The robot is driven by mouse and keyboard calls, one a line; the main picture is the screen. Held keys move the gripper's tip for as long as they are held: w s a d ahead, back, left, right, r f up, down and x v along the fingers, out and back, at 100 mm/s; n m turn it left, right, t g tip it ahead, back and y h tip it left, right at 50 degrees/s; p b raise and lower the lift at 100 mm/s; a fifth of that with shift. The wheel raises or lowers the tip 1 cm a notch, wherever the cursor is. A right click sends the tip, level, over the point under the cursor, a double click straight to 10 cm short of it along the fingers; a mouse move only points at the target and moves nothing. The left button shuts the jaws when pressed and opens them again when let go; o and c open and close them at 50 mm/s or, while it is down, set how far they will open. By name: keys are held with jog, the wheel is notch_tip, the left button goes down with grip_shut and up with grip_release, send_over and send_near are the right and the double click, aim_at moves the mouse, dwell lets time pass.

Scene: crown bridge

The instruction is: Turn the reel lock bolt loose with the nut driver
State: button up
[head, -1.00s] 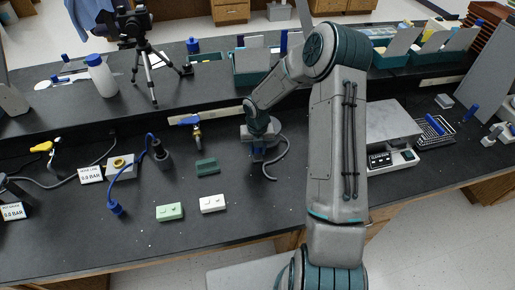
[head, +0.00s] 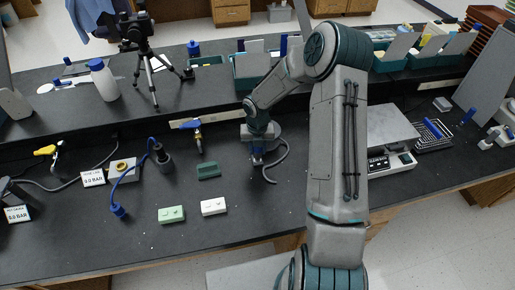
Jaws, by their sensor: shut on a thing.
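My gripper (head: 257,158) is low over the bench at the end of my bent arm, pointing down. The reel lock bolt cannot be made out; the spot under my gripper is mostly hidden. A curved grey hose (head: 285,165) lies on the bench just right of my gripper.
A dark green block (head: 208,171), a pale green block (head: 171,215) and a white block (head: 213,206) lie left of my gripper. A brass valve (head: 197,134) with a blue handle, a yellow-ringed box (head: 123,168) and a blue cable (head: 130,180) are further left. A scale (head: 391,163) stands right.

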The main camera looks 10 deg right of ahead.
jog(key=shift+r+p, duration=0.75)
jog(key=shift+r, duration=0.25)
jog(key=m, duration=0.3)
jog(key=shift+s+r+m, duration=0.25)
jog(key=shift+s+m, duration=0.05)
jog(key=shift+s, duration=0.05)
jog(key=s+r+m, duration=0.2)
jog(key=s+m, duration=0.1)
jog(key=m, duration=1.2)
jog(key=s+r+m, duration=0.1)
jog(key=s+m, duration=0.2)
jog(key=m, duration=1.2)
jog(key=shift+r, duration=0.35)
